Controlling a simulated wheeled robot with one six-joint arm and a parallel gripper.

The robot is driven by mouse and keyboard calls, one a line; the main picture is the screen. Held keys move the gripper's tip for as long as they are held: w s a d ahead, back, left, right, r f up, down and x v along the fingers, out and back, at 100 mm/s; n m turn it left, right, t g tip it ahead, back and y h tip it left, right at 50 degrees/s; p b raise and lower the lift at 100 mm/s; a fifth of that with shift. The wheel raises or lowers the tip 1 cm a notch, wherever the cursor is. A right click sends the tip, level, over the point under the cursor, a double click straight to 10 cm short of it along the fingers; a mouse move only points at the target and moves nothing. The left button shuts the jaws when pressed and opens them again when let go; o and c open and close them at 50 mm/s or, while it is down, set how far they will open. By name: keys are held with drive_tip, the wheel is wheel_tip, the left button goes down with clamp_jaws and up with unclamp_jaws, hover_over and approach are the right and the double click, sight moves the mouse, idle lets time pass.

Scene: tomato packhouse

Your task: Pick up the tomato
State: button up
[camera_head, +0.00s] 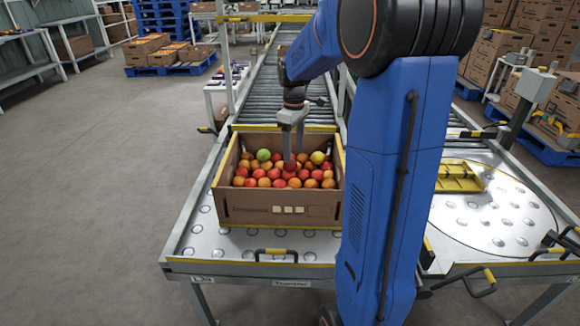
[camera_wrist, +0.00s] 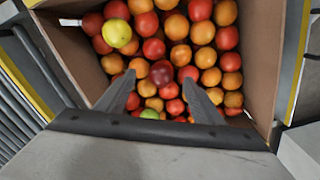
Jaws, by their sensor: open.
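A cardboard box (camera_head: 278,203) full of red, orange and a few yellow-green tomatoes stands on the metal ball table; its inner wall also shows in the wrist view (camera_wrist: 262,50). My gripper (camera_head: 290,158) points down over the box, its fingertips close to the fruit. In the wrist view, my gripper (camera_wrist: 160,75) is open, its two fingers apart. A dark red tomato (camera_wrist: 162,73) lies between and just beyond the fingertips. Red and orange tomatoes surround it, and a yellow tomato (camera_wrist: 117,33) lies to the upper left. Which tomato is meant cannot be told.
A roller conveyor (camera_head: 281,85) runs away behind the box. A round turntable (camera_head: 492,215) with a yellow tray (camera_head: 458,178) is on the right. Box walls rise around the fruit. The floor on the left is open.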

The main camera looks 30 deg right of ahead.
sight(290, 166)
drive_tip(key=shift+w+a+f, duration=0.1)
drive_tip(key=shift+f, duration=0.85)
drive_tip(key=shift+w+a+f, duration=0.1)
drive_tip(key=shift+a+f, duration=0.05)
drive_tip(key=shift+f, duration=0.85)
drive_tip(key=shift+w+a+f, duration=0.1)
drive_tip(key=shift+f, duration=0.85)
drive_tip(key=c, duration=0.9)
